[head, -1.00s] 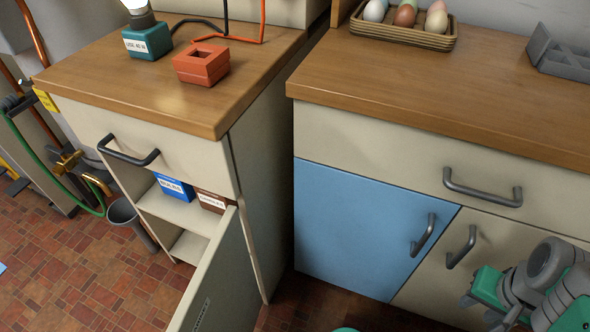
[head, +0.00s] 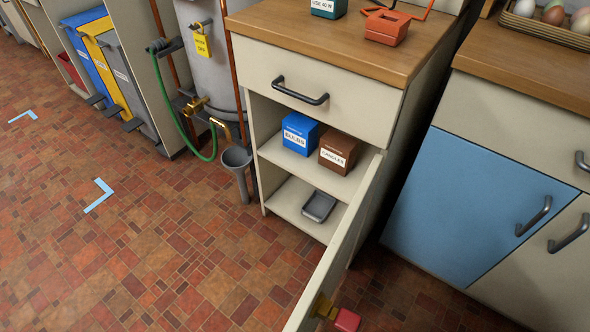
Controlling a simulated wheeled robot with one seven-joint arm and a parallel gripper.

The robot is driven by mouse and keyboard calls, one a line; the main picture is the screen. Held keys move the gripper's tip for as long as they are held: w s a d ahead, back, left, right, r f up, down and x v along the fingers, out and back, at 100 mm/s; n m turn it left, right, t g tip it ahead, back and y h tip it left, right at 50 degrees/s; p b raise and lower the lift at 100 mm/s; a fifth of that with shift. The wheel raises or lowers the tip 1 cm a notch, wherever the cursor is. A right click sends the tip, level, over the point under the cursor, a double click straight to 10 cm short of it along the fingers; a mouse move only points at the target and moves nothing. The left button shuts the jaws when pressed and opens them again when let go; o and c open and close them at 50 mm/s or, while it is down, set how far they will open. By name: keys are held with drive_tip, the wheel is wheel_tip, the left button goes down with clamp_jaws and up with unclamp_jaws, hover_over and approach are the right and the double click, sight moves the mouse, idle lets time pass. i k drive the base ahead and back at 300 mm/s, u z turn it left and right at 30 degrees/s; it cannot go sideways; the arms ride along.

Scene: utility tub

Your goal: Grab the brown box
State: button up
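The brown box (head: 342,147) stands on the upper shelf inside the open cabinet. It has a white label that seems to read "CANDLES". It is upright, with a blue box (head: 302,131) labelled "BULBS" close to its left. The open cabinet door (head: 338,250) swings out toward me, just right of the brown box. The box's front and top show, and nothing covers them. My gripper is not in view.
A grey tray (head: 319,206) lies on the lower shelf (head: 290,207). A grey funnel (head: 236,160) stands left of the cabinet. A red-tipped brass fitting (head: 345,319) shows at the door's lower end. The tiled floor (head: 150,240) in front and left is mostly clear.

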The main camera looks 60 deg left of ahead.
sight(337, 150)
drive_tip(key=k, duration=0.9)
drive_tip(key=z, duration=2.65)
drive_tip(key=k, duration=2.1)
drive_tip(key=u, duration=2.8)
drive_tip(key=i, duration=0.2)
drive_tip(key=u, duration=1.7)
